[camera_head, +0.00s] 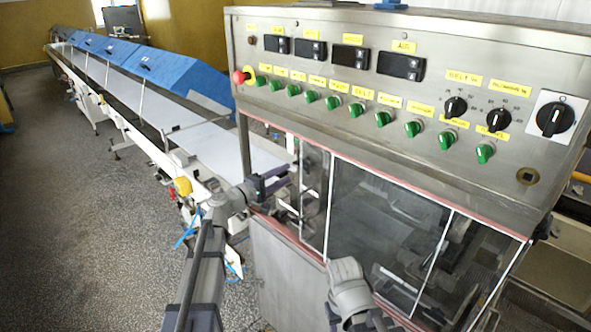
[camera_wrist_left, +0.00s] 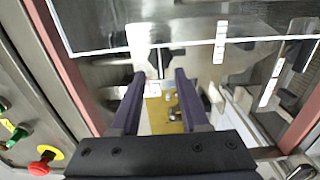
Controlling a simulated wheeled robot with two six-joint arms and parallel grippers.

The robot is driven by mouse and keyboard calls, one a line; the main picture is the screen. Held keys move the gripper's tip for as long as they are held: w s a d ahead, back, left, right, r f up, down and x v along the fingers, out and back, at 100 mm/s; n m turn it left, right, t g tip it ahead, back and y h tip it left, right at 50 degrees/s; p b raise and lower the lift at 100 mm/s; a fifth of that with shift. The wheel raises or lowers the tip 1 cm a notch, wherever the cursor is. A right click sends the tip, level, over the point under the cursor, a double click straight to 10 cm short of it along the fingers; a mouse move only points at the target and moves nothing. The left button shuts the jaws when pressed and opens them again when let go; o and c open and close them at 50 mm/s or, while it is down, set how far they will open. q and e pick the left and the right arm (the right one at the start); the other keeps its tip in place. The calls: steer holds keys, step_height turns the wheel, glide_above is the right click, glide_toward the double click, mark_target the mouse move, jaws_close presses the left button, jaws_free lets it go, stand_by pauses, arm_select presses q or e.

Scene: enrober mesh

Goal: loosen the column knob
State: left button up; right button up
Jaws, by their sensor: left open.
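My left gripper (camera_head: 275,180) reaches in at the left end of the machine's window opening, below the control panel. In the left wrist view its two dark fingers (camera_wrist_left: 160,76) are apart, with nothing held between them. Just beyond the fingertips, a small pale upright part with a dark crosspiece (camera_wrist_left: 159,60) shows between them. I cannot tell for certain whether this is the column knob, or whether the fingers touch it. In the head view the gripper and the frame hide most of that spot. My right gripper is not in view.
The steel control panel (camera_head: 400,28) overhangs the work area, with green switches and a red stop button (camera_head: 239,77). Clear window panes (camera_head: 375,215) stand to the right of the gripper. A long conveyor (camera_head: 190,125) with blue covers (camera_head: 150,68) runs back left.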

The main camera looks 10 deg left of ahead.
mark_target(299, 167)
arm_select(q)
steer(key=shift+x, duration=2.75)
jaws_close()
steer(key=shift+s, duration=0.1)
